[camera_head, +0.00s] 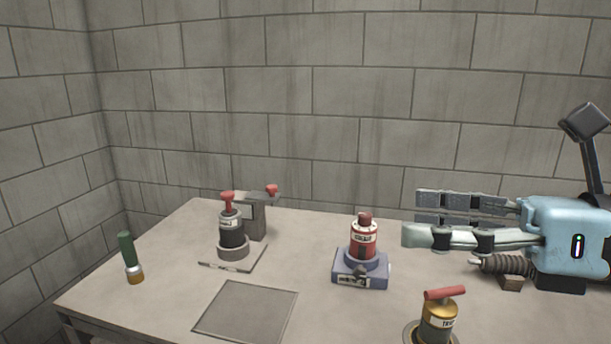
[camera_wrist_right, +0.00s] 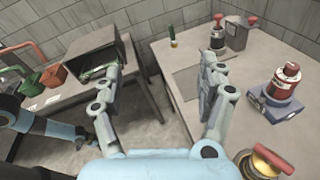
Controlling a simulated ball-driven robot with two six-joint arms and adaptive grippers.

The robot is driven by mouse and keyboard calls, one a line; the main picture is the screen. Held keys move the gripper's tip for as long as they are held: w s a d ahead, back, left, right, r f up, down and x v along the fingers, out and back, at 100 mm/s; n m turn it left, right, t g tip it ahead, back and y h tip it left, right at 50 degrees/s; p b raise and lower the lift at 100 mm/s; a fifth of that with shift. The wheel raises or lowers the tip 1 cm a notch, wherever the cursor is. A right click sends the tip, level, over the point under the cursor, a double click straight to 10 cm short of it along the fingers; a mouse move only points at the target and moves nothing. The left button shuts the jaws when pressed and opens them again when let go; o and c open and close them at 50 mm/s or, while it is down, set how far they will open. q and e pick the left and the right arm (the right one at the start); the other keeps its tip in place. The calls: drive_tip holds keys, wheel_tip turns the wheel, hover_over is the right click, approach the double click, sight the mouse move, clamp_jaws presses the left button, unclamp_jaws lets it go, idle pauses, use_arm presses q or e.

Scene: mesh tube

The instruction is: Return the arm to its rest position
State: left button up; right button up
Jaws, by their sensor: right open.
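My right gripper (camera_head: 425,220) reaches in from the right in the head view, above the right part of the table (camera_head: 315,265). Its fingers point left and are apart, with nothing between them. In the right wrist view the open right gripper (camera_wrist_right: 160,85) shows its two fingers well apart, with floor and the table's edge visible between them. My left gripper is not in the head view.
A red canister on a blue base (camera_head: 362,245), a black canister with a red top (camera_head: 231,232), a brass canister with a red handle (camera_head: 439,315) and a green tube (camera_head: 128,255) stand on the table. A flat grey plate (camera_head: 246,310) is bare. A second table holds a dark box (camera_wrist_right: 95,55).

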drive_tip(key=w+d+r+m+t+h, duration=0.2)
drive_tip(key=d+r+m+t+h, duration=0.35)
drive_tip(key=m, duration=0.75)
drive_tip(key=w+d+r+m+t+h, duration=0.25)
drive_tip(key=d+m+t+h, duration=0.25)
drive_tip(key=d+m+t, duration=0.5)
drive_tip(key=s+d+f+m+g+h, duration=0.25)
drive_tip(key=f+m+g+h, duration=0.2)
drive_tip(key=f+m, duration=0.35)
drive_tip(key=s+d+f+m+g+h, duration=0.2)
drive_tip(key=d+f+m+g+h, duration=0.25)
drive_tip(key=m, duration=0.45)
drive_tip(key=s+a+f+m+g+y, duration=0.25)
drive_tip(key=s+a+f+g, duration=0.2)
drive_tip(key=s+f, duration=0.35)
drive_tip(key=s+a+f+m+g+y, duration=0.1)
drive_tip(key=s+a+f+m+g, duration=0.2)
drive_tip(key=s+f+g, duration=0.45)
wheel_tip(320, 180, down, 28)
drive_tip(key=s+d+b, duration=0.2)
drive_tip(key=s, duration=0.1)
drive_tip(key=s+d+f+g+b, duration=0.1)
drive_tip(key=s+f, duration=1.7)
drive_tip(key=f, duration=0.1)
drive_tip(key=shift+s+d, duration=0.2)
drive_tip(key=shift+s, duration=0.1)
